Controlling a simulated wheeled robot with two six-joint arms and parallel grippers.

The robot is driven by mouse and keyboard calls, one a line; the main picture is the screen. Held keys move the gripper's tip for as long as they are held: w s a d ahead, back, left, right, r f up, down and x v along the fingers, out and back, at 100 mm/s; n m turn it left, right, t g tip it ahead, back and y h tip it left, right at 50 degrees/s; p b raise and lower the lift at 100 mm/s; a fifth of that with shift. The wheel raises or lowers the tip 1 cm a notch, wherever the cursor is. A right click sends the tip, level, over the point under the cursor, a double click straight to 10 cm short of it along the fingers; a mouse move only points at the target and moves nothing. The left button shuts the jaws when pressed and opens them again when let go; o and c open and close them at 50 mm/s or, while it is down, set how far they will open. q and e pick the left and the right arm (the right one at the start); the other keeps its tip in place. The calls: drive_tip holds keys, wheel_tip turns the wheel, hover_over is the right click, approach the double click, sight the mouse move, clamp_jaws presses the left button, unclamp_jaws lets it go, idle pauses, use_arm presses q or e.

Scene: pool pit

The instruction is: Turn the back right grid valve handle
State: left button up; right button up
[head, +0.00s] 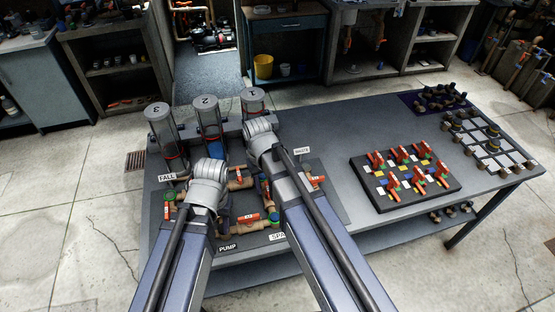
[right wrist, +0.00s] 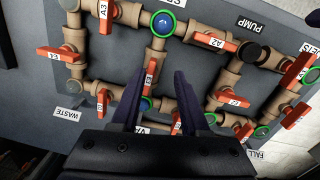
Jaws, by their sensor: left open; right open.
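A brown pipe grid with red handles lies on the grey board (head: 335,205). In the right wrist view, turned about, the likely back right grid valve handle (right wrist: 102,103), red with a white tag, is near the WASTE label (right wrist: 67,114). My right gripper (right wrist: 157,88) is open and empty over the grid; this handle is just left of its left finger, with no contact to be made out. In the head view my right arm hides this handle. My left gripper (head: 221,206) is over the grid's left part; its fingers are mostly hidden.
Three clear cylinders (head: 208,117) stand behind the grid. Other red handles, such as E4 (right wrist: 55,55) and A2 (right wrist: 213,41), are close by. A black tray of red-handled valves (head: 400,195) sits to the right. Bare tabletop (head: 335,135) lies behind it.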

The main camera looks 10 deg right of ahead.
drive_tip(key=shift+m+y, duration=0.4)
drive_tip(key=shift+m, duration=0.5)
drive_tip(key=w+d, duration=0.3)
drive_tip(key=w, duration=0.1)
drive_tip(key=w+d+r, duration=0.1)
drive_tip(key=w+d, duration=0.2)
drive_tip(key=w, duration=0.1)
drive_tip(key=w+d+p, duration=0.1)
drive_tip(key=w+d, duration=0.2)
drive_tip(key=w, duration=0.2)
drive_tip(key=shift+w+d+r, duration=0.1)
drive_tip(key=shift+d+r, duration=0.2)
drive_tip(key=shift+d, duration=0.05)
drive_tip(key=shift+f, duration=0.3)
use_arm(q)
wheel_tip(320, 180, down, 6)
drive_tip(key=b, duration=0.7)
drive_tip(key=shift+f+b, duration=0.15)
drive_tip(key=shift+b, duration=0.25)
use_arm(e)
wheel_tip(320, 180, down, 7)
drive_tip(key=shift+f, duration=0.15)
clamp_jaws()
